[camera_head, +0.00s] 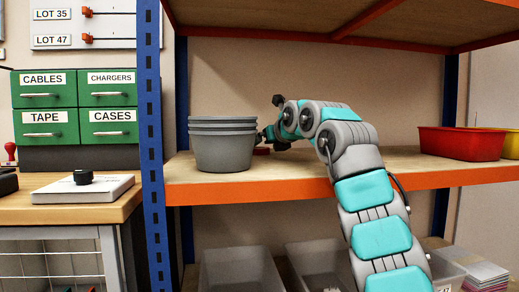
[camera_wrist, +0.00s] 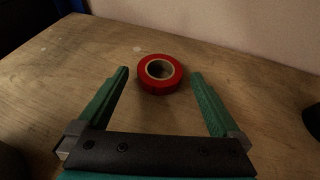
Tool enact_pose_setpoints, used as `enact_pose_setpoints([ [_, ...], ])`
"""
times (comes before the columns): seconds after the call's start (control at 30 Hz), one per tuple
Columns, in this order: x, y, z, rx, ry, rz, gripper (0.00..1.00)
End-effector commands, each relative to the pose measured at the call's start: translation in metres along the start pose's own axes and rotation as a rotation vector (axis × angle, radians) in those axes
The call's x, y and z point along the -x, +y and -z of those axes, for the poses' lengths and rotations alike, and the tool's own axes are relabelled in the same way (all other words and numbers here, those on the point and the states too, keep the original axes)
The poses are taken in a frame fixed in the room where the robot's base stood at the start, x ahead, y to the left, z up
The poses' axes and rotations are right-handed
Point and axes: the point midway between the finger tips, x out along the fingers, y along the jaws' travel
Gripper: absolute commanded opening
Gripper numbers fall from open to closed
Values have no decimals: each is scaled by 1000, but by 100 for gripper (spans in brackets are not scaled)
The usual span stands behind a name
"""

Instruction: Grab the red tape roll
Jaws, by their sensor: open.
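The red tape roll (camera_wrist: 147,79) lies flat on the wooden shelf board, with its pale core facing up in the wrist view. My gripper (camera_wrist: 159,76) is open, with one green finger on each side of the roll's near part and a gap to the roll on both sides. The fingers do not visibly touch it. In the head view a small red part of the roll (camera_head: 261,151) shows between the grey bins and my gripper (camera_head: 268,136). The rest of the roll is hidden there.
A stack of grey bins (camera_head: 222,153) stands just left of my gripper. A red bin (camera_head: 461,144) and a yellow bin (camera_head: 511,145) stand at the shelf's right. A blue upright (camera_head: 151,130) bounds the left, and an upper shelf (camera_head: 330,40) is overhead.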

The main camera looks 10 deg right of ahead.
Motion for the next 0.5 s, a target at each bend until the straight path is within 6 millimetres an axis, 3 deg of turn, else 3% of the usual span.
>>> enact_pose_setpoints([
  [0.17, -17, 0, 0, -2, 2, -1, 100],
  [0.43, -19, 0, 1, -1, 1, 0, 100],
  [0.5, -19, 0, 0, -1, 1, 0, 92],
])
